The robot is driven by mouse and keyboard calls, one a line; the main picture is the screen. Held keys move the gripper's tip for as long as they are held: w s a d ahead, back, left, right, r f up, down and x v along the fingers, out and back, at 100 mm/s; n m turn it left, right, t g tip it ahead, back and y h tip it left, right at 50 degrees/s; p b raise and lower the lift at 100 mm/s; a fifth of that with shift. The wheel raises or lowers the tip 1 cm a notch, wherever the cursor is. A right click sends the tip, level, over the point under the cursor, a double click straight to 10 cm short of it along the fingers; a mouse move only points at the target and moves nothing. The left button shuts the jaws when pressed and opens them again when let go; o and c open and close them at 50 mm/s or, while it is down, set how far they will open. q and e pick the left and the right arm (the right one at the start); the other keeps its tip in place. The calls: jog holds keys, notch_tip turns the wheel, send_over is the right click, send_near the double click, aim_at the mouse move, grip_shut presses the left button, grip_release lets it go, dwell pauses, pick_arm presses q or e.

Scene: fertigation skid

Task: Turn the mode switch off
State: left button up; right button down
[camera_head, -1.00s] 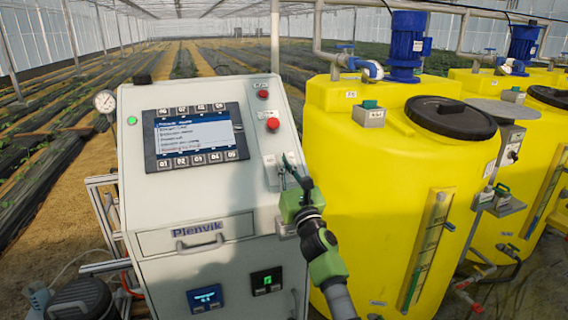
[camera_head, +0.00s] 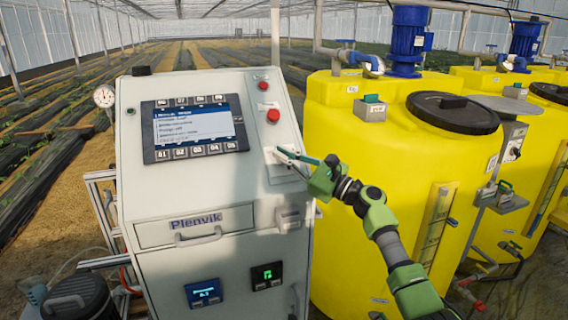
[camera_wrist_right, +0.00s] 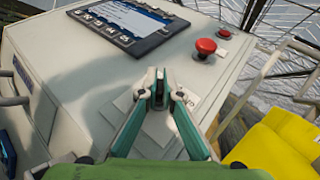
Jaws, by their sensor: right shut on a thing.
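The mode switch sits on a small pale plate at the right of the grey cabinet's sloping panel. Its dark knob (camera_wrist_right: 158,94) shows between my fingertips in the right wrist view; in the head view the fingers mostly hide it. My right gripper (camera_head: 284,153) is shut on the knob, with its green fingers lying nearly sideways across the panel. In the right wrist view the gripper (camera_wrist_right: 157,84) has both fingertips against the knob's sides. The label by the switch is too small to read. My left gripper is not in view.
Two red buttons, the lower one (camera_head: 263,114) being nearer, stand above the switch. A display (camera_head: 195,128) fills the panel's middle. A small lamp (camera_head: 131,112) at its left looks dark. A yellow tank (camera_head: 340,130) stands close on the right.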

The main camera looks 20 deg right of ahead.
jog(key=shift+f+n+g+y+b, duration=0.15)
jog(key=shift+n+g+y+b, duration=0.55)
jog(key=shift+n+g, duration=0.3)
jog(key=c, duration=2.2)
grip_release()
jog(key=v, duration=1.2)
